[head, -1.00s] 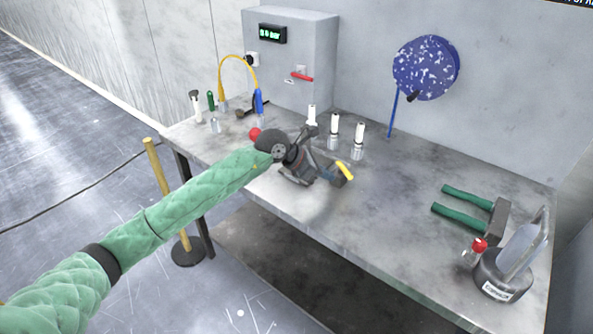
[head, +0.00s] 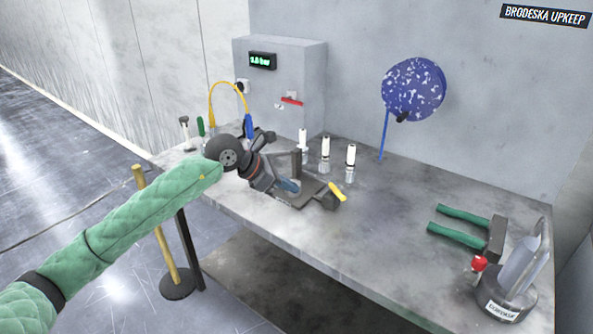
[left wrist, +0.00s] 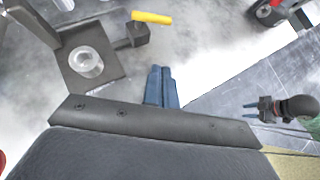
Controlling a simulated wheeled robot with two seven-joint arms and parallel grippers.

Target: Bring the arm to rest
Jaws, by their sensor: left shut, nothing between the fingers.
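My left gripper (head: 288,186) reaches in from the left on a green-sleeved arm, over the front part of the grey bench. Its blue fingers (left wrist: 161,87) are together and empty in the left wrist view. Beyond them is a dark metal stand (head: 318,199) with a yellow handle (head: 337,190). In the left wrist view, a clear cup (left wrist: 87,63) sits on the stand's plate, apart from the fingers. My right gripper (left wrist: 250,112) shows small at the right of the left wrist view, with its two blue fingers apart and nothing between them.
Several white-topped bottles (head: 325,153) stand behind the stand on the bench (head: 380,235). A grey box with a pressure display (head: 262,61) is at the back. A yellow post (head: 155,225) stands before the bench.

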